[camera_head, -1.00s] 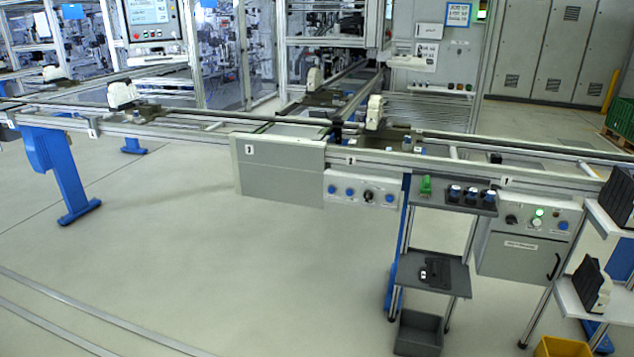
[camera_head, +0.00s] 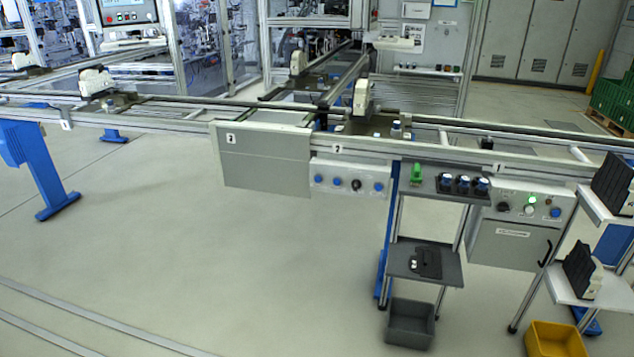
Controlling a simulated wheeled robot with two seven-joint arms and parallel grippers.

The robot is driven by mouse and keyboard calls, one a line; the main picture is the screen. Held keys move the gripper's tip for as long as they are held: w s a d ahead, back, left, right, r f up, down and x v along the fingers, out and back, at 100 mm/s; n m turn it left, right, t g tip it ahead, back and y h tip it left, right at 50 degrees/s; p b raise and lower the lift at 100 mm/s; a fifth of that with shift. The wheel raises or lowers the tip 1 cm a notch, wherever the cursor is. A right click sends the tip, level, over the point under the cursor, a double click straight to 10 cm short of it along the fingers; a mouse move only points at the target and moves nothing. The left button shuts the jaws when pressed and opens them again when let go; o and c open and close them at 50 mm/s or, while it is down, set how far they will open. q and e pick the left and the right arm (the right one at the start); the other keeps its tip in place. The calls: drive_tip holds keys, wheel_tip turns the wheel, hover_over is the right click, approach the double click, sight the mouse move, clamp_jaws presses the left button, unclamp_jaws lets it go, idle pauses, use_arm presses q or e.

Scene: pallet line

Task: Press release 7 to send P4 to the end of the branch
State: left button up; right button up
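A control panel (camera_head: 350,179) with blue buttons and a black knob hangs under the front rail, below a small label that I cannot read surely. A second panel (camera_head: 530,205) on the right has a lit green button, a black knob and a blue button. White upright parts stand on pallets on the line: one on the left (camera_head: 96,81), one near the middle (camera_head: 361,97), one behind it on the branch (camera_head: 298,62), and a small one at far left (camera_head: 25,60). I cannot tell which is P4 or which button is release 7. Neither gripper is in view.
A grey cover plate (camera_head: 265,160) closes part of the line's front. A small stand (camera_head: 425,265) with a grey bin (camera_head: 410,323) and a shelf rack (camera_head: 585,287) with a yellow bin (camera_head: 557,340) stand at right. The floor (camera_head: 200,265) in front is wide and clear.

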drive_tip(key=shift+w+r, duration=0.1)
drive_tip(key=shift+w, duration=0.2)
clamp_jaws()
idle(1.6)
